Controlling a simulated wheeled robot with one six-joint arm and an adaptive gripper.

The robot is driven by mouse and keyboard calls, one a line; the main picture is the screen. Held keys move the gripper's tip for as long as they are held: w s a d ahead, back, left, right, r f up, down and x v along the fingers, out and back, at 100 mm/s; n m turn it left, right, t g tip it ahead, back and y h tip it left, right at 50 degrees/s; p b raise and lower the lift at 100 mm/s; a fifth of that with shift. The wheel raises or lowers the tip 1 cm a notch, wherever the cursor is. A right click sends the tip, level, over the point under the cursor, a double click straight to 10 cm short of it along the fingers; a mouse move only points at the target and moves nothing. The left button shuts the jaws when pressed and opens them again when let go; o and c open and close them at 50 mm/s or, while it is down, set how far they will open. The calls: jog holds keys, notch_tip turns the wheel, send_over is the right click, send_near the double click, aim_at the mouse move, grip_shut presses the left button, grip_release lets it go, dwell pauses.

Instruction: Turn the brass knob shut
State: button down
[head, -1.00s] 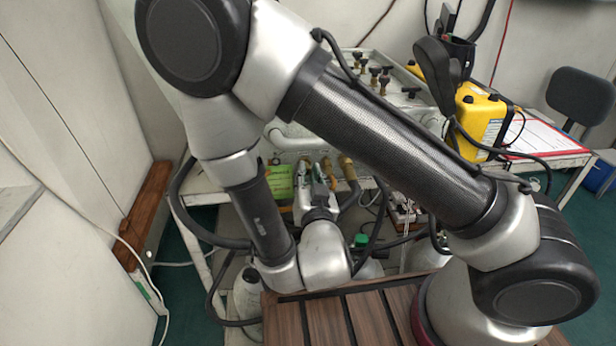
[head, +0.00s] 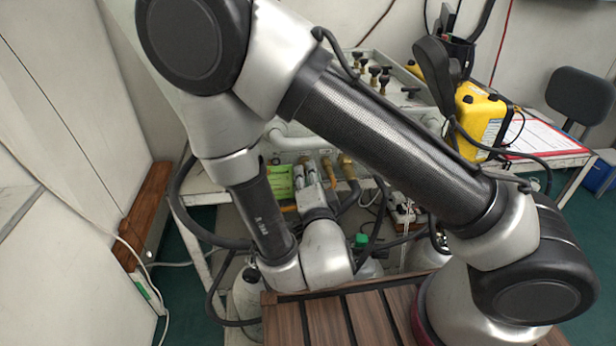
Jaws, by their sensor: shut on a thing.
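My gripper (head: 305,172) is at the lower front of the air panel (head: 300,143), just right of a green and yellow label (head: 279,181). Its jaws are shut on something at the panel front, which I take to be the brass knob. The jaws and wrist hide the knob, so its turn position does not show. Brass fittings (head: 347,168) with hoses stand just right of the jaws.
My arm crosses the view and covers much of the panel. Dark-handled valves (head: 374,72) stand on the panel top. A yellow case (head: 480,120) and a red-edged clipboard (head: 540,138) are at right. Hoses and cylinders (head: 247,295) crowd the space below.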

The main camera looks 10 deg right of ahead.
jog(key=shift+m, duration=1.2)
jog(key=shift+d, duration=0.1)
jog(key=c, duration=1.3)
grip_release()
jog(key=s, duration=1.2)
